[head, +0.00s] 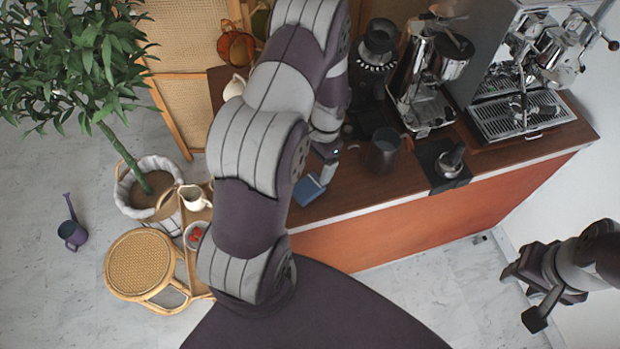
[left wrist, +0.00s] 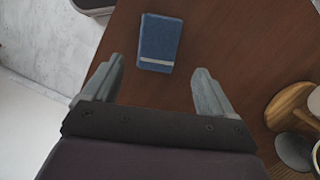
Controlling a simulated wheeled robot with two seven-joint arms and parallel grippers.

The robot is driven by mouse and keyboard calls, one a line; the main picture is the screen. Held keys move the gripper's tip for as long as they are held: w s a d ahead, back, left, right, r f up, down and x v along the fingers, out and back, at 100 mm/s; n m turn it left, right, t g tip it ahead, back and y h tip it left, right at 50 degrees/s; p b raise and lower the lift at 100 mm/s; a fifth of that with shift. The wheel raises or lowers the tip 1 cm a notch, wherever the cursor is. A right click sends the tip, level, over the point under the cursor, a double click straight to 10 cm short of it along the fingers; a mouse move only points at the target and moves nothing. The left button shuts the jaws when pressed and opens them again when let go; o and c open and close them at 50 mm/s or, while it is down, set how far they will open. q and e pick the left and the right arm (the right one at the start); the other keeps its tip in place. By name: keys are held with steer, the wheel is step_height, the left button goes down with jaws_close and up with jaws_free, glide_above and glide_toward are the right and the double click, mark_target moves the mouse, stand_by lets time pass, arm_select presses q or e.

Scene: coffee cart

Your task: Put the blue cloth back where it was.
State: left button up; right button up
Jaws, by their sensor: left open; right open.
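The blue cloth (head: 308,190) is a small folded rectangle on the wooden counter (head: 390,188), near its front edge. In the left wrist view the blue cloth (left wrist: 160,42) shows a pale stripe and lies flat, a little beyond and between the open fingers. My left gripper (head: 327,172) is close to the cloth in the head view, partly hidden by its arm. In the left wrist view my left gripper (left wrist: 155,90) is open and empty, its fingers apart from the cloth. My right gripper (head: 527,292) is open and empty, out past the counter's front at the right.
A dark cup (head: 384,150), a grinder (head: 375,55), a tamper on a black mat (head: 436,180) and an espresso machine (head: 520,110) stand on the counter. A rattan stool (head: 140,262), a white pitcher (head: 193,197) and a potted plant (head: 160,205) are at left.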

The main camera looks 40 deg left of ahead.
arm_select(q)
steer(key=s+d+r+n+t, duration=0.1)
steer(key=s+d+r+t, duration=0.1)
steer(key=s+d+r, duration=0.2)
steer(key=s+d+r+n+t, duration=0.1)
steer(key=s+d+r, duration=0.3)
steer(key=r, duration=0.7)
steer(key=d+n, duration=0.1)
steer(key=d, duration=0.1)
steer(key=shift+d+r+t+h, duration=0.25)
steer(key=shift+d+t+h, duration=0.05)
steer(key=shift+d+t, duration=0.1)
steer(key=shift+w, duration=0.2)
